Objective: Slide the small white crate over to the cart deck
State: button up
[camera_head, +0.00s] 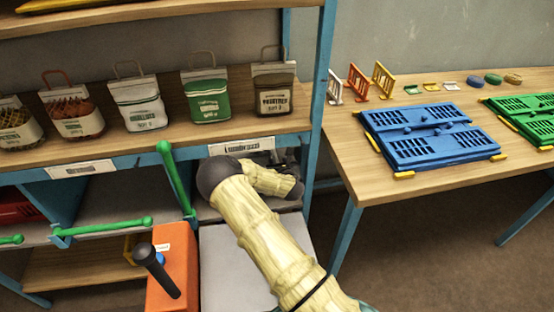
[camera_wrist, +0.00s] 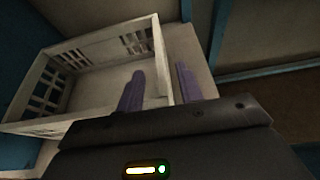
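The small white crate (camera_wrist: 95,75) shows in the wrist view, with slotted walls and an empty floor. It stands in a lower shelf bay, and the arm hides nearly all of it in the head view. My gripper (camera_wrist: 161,84) is open, with its two purple fingers apart. The crate's right wall runs between the fingers, one finger inside the crate and one outside. Whether they touch the wall I cannot tell. The cart deck (camera_head: 226,268) is a flat grey panel just in front of the bay, partly under my arm.
An orange block (camera_head: 172,268) with a black handle stands at the deck's left. A green bar (camera_head: 174,178) slants beside the bay. Several sacks stand on the shelf above (camera_head: 165,135). A table (camera_head: 440,200) with blue and green folded crates is at right.

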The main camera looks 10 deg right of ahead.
aim_at(276, 158)
jog(key=shift+x, duration=1.9)
grip_shut()
